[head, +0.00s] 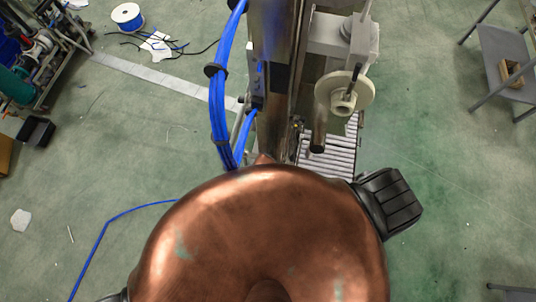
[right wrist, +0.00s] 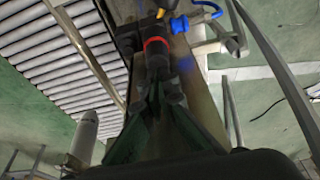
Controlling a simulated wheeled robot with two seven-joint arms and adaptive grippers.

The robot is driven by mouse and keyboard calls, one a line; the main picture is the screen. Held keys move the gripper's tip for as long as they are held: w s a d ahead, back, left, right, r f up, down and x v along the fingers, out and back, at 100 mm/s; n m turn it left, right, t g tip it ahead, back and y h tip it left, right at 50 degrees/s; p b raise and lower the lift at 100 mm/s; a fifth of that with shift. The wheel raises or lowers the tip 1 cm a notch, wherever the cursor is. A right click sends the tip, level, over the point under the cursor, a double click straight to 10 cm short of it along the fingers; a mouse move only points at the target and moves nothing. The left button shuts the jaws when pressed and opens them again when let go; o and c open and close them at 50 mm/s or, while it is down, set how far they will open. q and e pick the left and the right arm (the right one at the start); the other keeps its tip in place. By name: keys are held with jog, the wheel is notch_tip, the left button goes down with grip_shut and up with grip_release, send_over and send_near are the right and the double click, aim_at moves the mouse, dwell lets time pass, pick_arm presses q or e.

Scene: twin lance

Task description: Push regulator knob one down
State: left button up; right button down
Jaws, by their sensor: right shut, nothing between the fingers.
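In the right wrist view a dark cylindrical part with a red ring (right wrist: 155,42), which looks like a regulator knob, sits at the top centre on a metal post. I cannot tell its number. My right gripper (right wrist: 160,95) is shut and empty, its fingers converging just below the dark part in the picture. I cannot tell whether the fingertips touch it. A blue fitting (right wrist: 179,24) and a blue hose are beside the knob. In the head view I cannot make out the knob, and neither gripper shows.
In the head view a tall metal column (head: 276,95) carries a bundle of blue hoses (head: 222,95). A cream handwheel (head: 345,92) is to its right, with a roller conveyor (head: 330,150) below. The conveyor rollers (right wrist: 60,50) fill the wrist view's upper left.

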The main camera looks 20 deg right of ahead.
jog(key=shift+f+b, duration=0.7)
jog(key=shift+f, duration=0.25)
jog(key=shift+r, duration=0.1)
notch_tip(320, 180, up, 6)
jog(key=p, duration=0.6)
dwell(0.6)
